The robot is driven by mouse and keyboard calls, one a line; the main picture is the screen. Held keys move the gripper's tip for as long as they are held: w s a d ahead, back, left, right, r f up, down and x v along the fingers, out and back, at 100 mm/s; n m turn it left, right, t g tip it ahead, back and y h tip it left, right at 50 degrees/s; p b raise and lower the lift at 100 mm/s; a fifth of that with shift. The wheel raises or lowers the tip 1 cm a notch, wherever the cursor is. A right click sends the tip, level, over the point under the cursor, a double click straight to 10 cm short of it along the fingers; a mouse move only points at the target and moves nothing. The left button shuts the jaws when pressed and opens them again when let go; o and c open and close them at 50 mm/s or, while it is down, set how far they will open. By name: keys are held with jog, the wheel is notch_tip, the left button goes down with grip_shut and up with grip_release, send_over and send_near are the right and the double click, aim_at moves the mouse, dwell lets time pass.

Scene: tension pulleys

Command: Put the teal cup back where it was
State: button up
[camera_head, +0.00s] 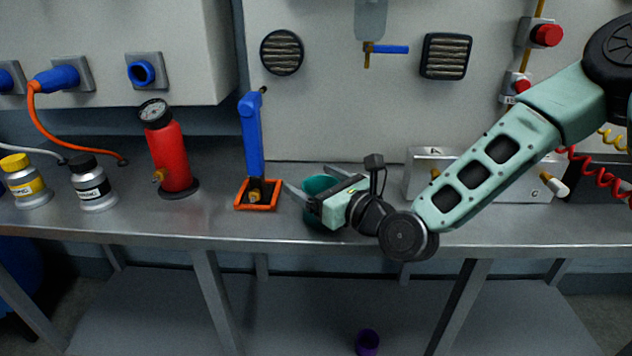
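The teal cup (318,186) is on or just above the metal workbench, right of the orange-framed base of the blue lever. My gripper (305,176) is at the cup, its two fingers apart with the cup between them. The gripper body hides the cup's right and front parts. I cannot tell whether the fingers press on the cup or whether its bottom touches the bench.
The blue lever (251,135) stands close left of my gripper. A red cylinder with a gauge (168,155) and two small jars (92,185) are farther left. A grey box (425,170) is at right. A purple cup (367,343) is on the lower shelf.

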jog(key=shift+r, duration=0.25)
jog(key=p+v, duration=0.1)
jog(key=v, duration=0.8)
jog(key=shift+s+d+r, duration=0.1)
jog(key=shift+s+d, duration=0.05)
jog(key=shift+d, duration=0.05)
jog(key=shift+r+p, duration=0.15)
jog(key=shift+p, duration=0.75)
jog(key=shift+s+d+p, duration=0.1)
jog(key=shift+d+p, duration=0.1)
jog(key=shift+p, duration=0.4)
jog(key=s+d+p, duration=0.1)
jog(key=p, duration=0.2)
jog(key=shift+s+d+f+p, duration=0.15)
jog(key=shift+s+f+p, duration=0.2)
jog(key=shift+p, duration=0.15)
